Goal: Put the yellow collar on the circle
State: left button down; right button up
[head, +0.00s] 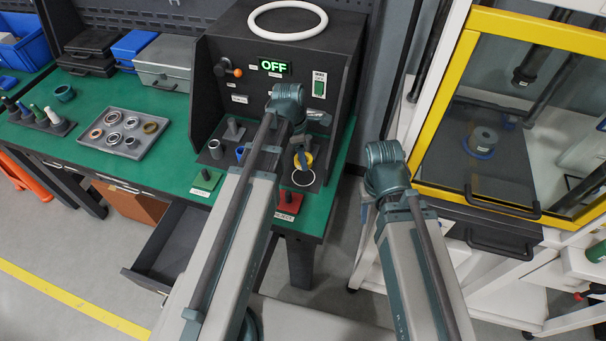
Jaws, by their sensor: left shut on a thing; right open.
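The yellow collar (303,160) is a small ring at the black test machine's front deck. My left gripper (300,150) is over it and shut on it; the fingers are mostly hidden behind my wrist.
The black machine (240,125) shows a green OFF display (275,66). A blue collar (241,153) and a grey one (215,149) stand on the deck. A tray (121,153) of rings lies left; a yellow-framed cabinet (430,110) stands right.

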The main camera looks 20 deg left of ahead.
aim_at(305, 177)
pick_arm(q)
jog(key=shift+f+b, duration=2.65)
jog(key=shift+f, duration=0.65)
jog(key=shift+f, duration=0.2)
jog(key=shift+c, duration=0.5)
grip_release()
jog(key=shift+r, duration=0.1)
